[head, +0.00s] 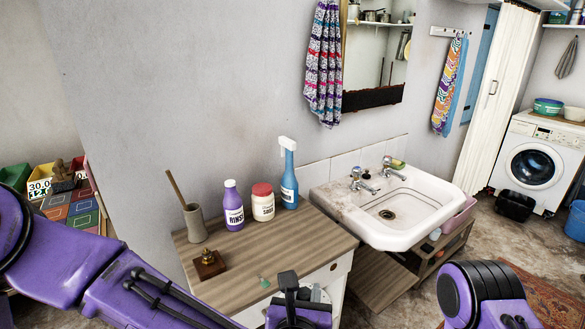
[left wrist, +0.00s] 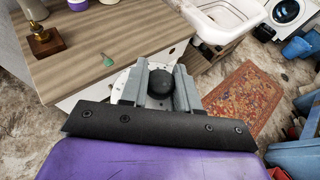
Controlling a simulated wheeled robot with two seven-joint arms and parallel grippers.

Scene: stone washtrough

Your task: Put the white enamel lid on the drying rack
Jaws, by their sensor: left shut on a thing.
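My left gripper (left wrist: 160,85) is shut on the black knob (left wrist: 161,83) of the white enamel lid (left wrist: 121,82). The lid shows as a pale rim beside and behind the fingers, mostly hidden by them. In the head view my left gripper (head: 300,305) is at the bottom middle, in front of the washstand's front edge, and hides most of the lid. I cannot make out a drying rack in either view. My right arm shows at the lower right of the head view, but its fingers do not.
The wooden washstand top (head: 285,245) holds a purple bottle (head: 233,207), a white red-capped jar (head: 262,203), a blue spray bottle (head: 289,180), a brush pot (head: 195,224) and a brass piece (head: 208,264). A white sink (head: 345,215) stands right of it. A patterned rug (left wrist: 248,100) lies on the floor.

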